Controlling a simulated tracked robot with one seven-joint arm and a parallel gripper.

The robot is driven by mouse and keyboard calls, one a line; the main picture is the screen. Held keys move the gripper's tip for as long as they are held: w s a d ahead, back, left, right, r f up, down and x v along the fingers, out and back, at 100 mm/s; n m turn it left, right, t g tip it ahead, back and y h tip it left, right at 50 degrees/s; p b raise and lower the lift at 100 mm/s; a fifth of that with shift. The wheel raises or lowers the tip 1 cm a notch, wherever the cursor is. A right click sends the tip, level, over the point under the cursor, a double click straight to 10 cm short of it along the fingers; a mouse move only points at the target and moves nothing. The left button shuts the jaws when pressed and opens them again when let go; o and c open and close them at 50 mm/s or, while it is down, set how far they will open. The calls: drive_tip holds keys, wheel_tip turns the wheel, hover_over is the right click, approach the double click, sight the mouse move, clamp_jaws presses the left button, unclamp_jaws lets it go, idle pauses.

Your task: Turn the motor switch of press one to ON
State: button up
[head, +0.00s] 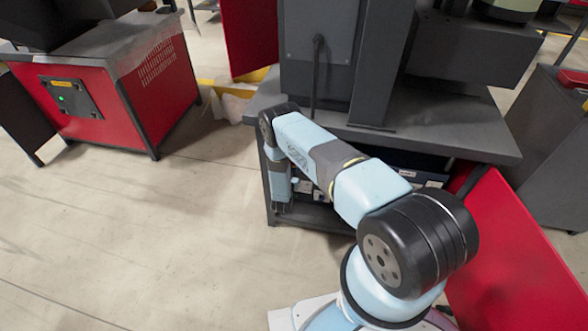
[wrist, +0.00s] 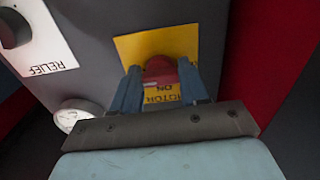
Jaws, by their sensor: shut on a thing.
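The motor switch (wrist: 160,68) is a red knob on a yellow plate (wrist: 130,48) on a dark grey panel, in the wrist view. The plate's lettering, upside down in this view, reads MOTOR and ON. My gripper (wrist: 160,76) has its two blue fingers on either side of the red knob, shut on it. The fingers and palm hide part of the knob and the lettering, so its exact turn angle cannot be told. In the head view my arm reaches over to a grey press (head: 322,30), and the switch is not visible there.
Left of the switch in the wrist view are a black knob (wrist: 14,27) with a RELIEF label (wrist: 40,55) and a round white gauge (wrist: 72,114). A red panel (wrist: 275,60) stands close on the right. In the head view, open floor (head: 150,230) lies left of my arm.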

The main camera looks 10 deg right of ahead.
drive_tip(key=shift+s+d+n, duration=0.1)
drive_tip(key=shift+s+n, duration=0.05)
drive_tip(key=shift+n, duration=4.2)
drive_tip(key=shift+s+d+n, duration=0.1)
drive_tip(key=shift+n, duration=4.25)
drive_tip(key=shift+a, duration=0.1)
drive_tip(key=o, duration=1.1)
drive_tip(key=shift+w+r, duration=0.1)
drive_tip(key=shift+c, duration=0.2)
drive_tip(key=v, duration=1.3)
drive_tip(key=shift+s, duration=0.35)
